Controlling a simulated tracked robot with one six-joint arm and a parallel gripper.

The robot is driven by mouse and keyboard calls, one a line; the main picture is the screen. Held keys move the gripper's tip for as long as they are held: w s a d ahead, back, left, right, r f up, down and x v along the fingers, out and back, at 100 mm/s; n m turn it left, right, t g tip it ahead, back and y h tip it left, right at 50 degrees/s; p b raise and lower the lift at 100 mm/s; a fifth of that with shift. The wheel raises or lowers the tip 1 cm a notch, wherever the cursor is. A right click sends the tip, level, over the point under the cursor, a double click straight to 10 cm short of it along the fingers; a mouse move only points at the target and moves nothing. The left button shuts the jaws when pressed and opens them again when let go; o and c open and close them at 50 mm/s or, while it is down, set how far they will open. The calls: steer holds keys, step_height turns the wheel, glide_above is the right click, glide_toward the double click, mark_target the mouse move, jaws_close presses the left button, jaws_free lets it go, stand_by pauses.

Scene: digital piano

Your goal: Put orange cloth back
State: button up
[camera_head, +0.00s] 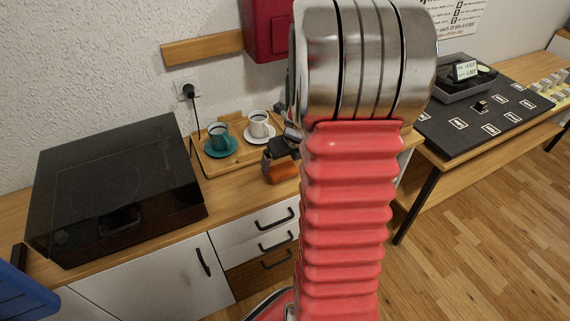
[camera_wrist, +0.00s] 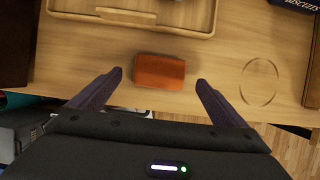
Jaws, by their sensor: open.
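The orange cloth (camera_wrist: 160,71) looks like a small folded block lying on the wooden counter in the wrist view. It also shows in the head view (camera_head: 283,173), just right of the tray and partly covered by my gripper. My gripper (camera_wrist: 160,82) is open, with one dark finger to each side of the cloth and clear gaps between. The fingers appear not to touch it. In the head view my gripper (camera_head: 275,156) is over the cloth, with much of it hidden behind my red arm.
A wooden tray (camera_wrist: 130,20) lies just beyond the cloth. It carries a teal cup (camera_head: 218,135) and a white cup (camera_head: 258,124) on saucers. A dark glossy box (camera_head: 115,190) stands left. A thin ring outline (camera_wrist: 259,81) marks bare counter right of the cloth.

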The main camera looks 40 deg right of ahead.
steer(key=v, duration=0.7)
steer(key=shift+r, duration=0.2)
steer(key=shift+s+a, duration=0.1)
stand_by(0.4)
steer(key=s+a+r+n, duration=0.1)
steer(key=a+r+n, duration=0.4)
steer(key=a+n, duration=0.45)
steer(key=s+a+r+n, duration=0.1)
steer(key=a+r+n, duration=0.3)
steer(key=a+n, duration=0.55)
steer(key=s+a+r+n, duration=0.1)
steer(key=s+a+n, duration=0.3)
steer(key=n, duration=0.6)
steer(key=s+a+r+n+t+y, duration=0.1)
steer(key=s+a+n, duration=0.4)
steer(key=n, duration=0.5)
steer(key=shift+s+a+r, duration=0.2)
steer(key=shift+a+r, duration=0.6)
